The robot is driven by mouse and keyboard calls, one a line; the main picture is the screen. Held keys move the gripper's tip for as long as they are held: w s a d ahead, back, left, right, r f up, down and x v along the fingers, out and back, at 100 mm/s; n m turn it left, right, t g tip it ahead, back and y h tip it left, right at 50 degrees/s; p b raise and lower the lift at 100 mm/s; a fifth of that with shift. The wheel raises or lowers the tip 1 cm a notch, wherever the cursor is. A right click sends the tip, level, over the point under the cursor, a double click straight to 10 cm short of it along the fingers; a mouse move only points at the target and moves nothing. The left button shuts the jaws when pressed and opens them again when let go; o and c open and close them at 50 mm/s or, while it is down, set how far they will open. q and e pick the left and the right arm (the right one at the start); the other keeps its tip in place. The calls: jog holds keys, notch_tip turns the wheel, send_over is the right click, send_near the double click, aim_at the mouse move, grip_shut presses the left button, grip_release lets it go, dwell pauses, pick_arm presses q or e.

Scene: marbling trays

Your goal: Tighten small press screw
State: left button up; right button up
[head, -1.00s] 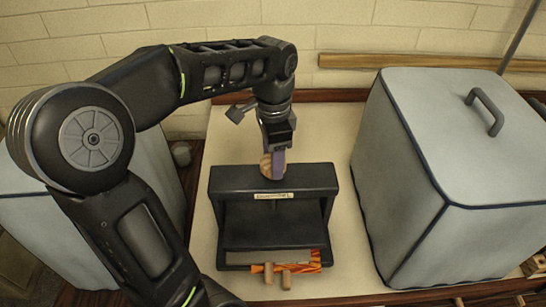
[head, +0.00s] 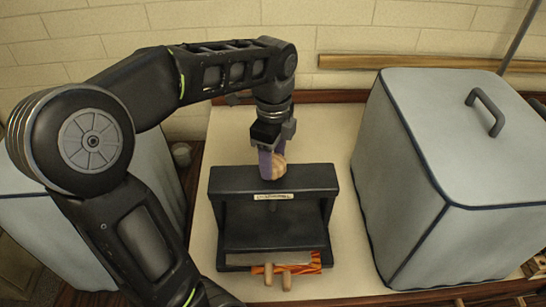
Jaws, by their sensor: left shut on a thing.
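The small press (head: 235,185) is a dark frame standing on the cream table top, with a label on the front of its top beam. A light wooden screw knob (head: 280,169) sits on top of the beam, and part of the screw (head: 272,205) shows below it. My left gripper (head: 271,160) reaches down from above and is shut on the knob; its purple finger hides the knob's left part. My right gripper is not in view.
A large grey covered box (head: 400,190) with a handle stands close on the right. Orange patterned material (head: 315,263) and wooden pegs (head: 277,276) lie at the press's front. Another grey covered box (head: 150,170) is at left, behind my arm.

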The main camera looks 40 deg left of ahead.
aim_at(274, 160)
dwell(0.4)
pick_arm(q)
jog(key=o, duration=1.4)
jog(key=shift+r, duration=0.15)
jog(key=shift+r, duration=0.25)
notch_tip(274, 160, up, 4)
notch_tip(274, 160, up, 3)
jog(key=shift+r+p, duration=0.1)
jog(key=shift+p, duration=1.15)
